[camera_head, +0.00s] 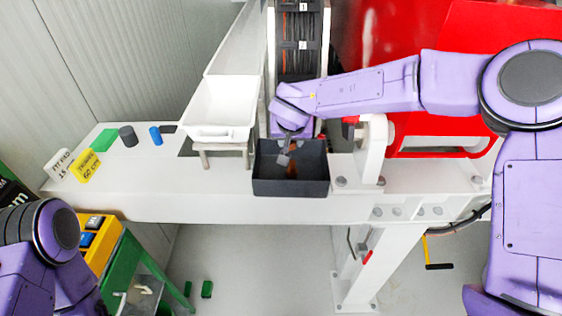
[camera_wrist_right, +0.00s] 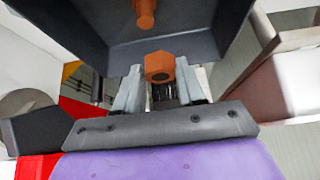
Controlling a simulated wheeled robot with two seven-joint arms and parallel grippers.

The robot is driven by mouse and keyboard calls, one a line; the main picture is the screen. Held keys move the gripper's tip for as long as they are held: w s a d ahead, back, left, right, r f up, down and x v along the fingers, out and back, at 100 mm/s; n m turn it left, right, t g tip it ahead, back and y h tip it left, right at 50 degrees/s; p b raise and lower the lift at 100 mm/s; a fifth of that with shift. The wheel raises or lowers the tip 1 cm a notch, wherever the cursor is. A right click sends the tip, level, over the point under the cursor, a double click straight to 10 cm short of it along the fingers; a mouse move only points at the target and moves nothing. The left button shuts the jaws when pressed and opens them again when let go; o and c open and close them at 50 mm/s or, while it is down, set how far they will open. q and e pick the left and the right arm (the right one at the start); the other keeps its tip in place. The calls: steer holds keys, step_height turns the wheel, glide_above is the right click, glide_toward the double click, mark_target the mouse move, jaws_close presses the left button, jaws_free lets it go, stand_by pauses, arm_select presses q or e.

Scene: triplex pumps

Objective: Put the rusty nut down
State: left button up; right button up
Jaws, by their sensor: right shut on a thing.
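In the head view my right gripper (camera_head: 287,153) reaches down into the opening of a dark grey bin (camera_head: 290,187) on the white bench. The bin also shows in the right wrist view (camera_wrist_right: 205,46), around and beyond the nut. I cannot tell whether the nut touches the bin. My left gripper is out of view; only part of my left arm shows at the lower left.
Another orange-brown piece (camera_wrist_right: 146,13) lies in the bin. A white tray (camera_head: 218,108) stands left of the bin. A blue cylinder (camera_head: 155,137), a dark cylinder (camera_head: 128,136) and small signs (camera_head: 87,167) stand farther left. Red machinery (camera_head: 440,144) is at the right.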

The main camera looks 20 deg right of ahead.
steer(key=w+f+b, duration=0.1)
steer(key=w+f, duration=0.1)
steer(key=w+a+f+b, duration=0.1)
steer(key=w+f, duration=0.2)
steer(key=shift+w+a+f, duration=0.1)
steer(key=shift+a+f, duration=0.05)
steer(key=shift+f, duration=0.15)
steer(key=f+b, duration=0.1)
steer(key=b, duration=0.1)
steer(key=s+f+b, duration=0.1)
steer(key=b, duration=0.2)
steer(key=shift+s+a+f, duration=0.15)
steer(key=shift+a+f, duration=0.05)
steer(key=shift+f, duration=0.05)
steer(key=shift+w+d+f, duration=0.1)
steer(key=shift+w, duration=0.35)
steer(key=shift+s+p, duration=0.2)
steer(key=shift+p, duration=0.15)
steer(key=o, duration=1.1)
steer(key=shift+c, duration=0.2)
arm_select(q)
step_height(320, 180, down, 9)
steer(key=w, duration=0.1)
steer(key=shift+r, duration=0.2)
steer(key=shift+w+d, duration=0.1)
